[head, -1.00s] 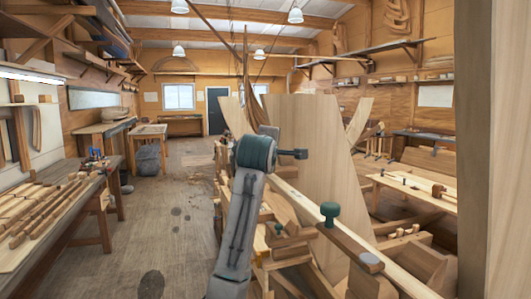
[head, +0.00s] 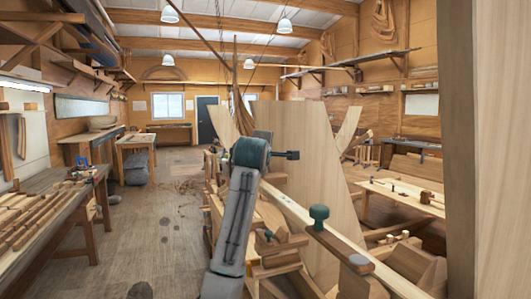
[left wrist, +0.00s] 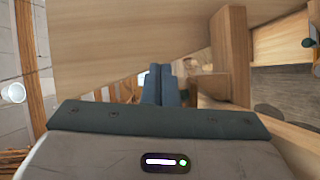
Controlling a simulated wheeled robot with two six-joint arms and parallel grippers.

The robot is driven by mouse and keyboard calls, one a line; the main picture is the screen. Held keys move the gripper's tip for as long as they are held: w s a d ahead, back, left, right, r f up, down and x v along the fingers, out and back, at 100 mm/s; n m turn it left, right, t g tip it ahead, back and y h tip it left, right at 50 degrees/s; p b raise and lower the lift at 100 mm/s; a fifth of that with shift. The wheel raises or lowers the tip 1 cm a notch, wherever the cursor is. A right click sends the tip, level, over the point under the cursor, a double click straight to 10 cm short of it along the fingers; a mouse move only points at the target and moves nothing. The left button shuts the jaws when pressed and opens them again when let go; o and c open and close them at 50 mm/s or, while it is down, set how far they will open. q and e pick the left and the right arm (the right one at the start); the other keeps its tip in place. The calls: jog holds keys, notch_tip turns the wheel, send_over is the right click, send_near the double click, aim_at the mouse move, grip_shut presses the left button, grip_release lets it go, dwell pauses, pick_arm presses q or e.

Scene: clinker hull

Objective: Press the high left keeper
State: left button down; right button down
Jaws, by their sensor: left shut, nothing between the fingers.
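A wooden bar with a green knob (head: 319,217) at one end and a grey round pad (head: 361,260) at the other lies across a pale plank, right of my left arm in the head view. A smaller green knob (head: 268,236) shows lower, close to the arm. I cannot tell which of these, if any, is the high left keeper. My left gripper (left wrist: 162,85) is shut and empty in the left wrist view, in front of wooden boards. In the head view its fingertips are not clear. My right gripper is not in view.
A broad upright board (head: 298,140) stands beyond my left arm. A thick wooden post (head: 462,150) stands close at the right. A workbench (head: 45,200) with wood strips is at the left. The floor (head: 160,215) between is mostly clear.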

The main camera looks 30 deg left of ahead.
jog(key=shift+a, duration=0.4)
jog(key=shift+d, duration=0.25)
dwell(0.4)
